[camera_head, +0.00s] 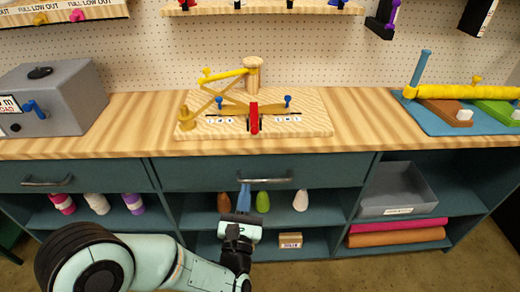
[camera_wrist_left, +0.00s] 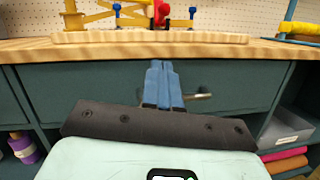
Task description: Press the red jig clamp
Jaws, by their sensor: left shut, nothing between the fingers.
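The red jig clamp (camera_head: 254,117) stands upright at the front middle of a wooden jig board (camera_head: 310,122) on the bench. A small part of the red clamp (camera_wrist_left: 162,12) shows at the top of the left wrist view. My left gripper (camera_head: 244,188) has blue fingers that are shut and empty. It is in front of the cabinet's middle drawer, below the bench top and apart from the clamp. Its fingers (camera_wrist_left: 162,66) point up toward the drawer and bench edge in the left wrist view. My right gripper is not in view.
The jig board also carries yellow bars (camera_head: 225,75), a wooden post (camera_head: 253,75) and blue knobs (camera_head: 288,100). A grey box (camera_head: 60,95) stands at left, a blue mat (camera_head: 480,127) at right. The drawer handle (camera_head: 268,179) sticks out near my fingers. Bench top beside the board is clear.

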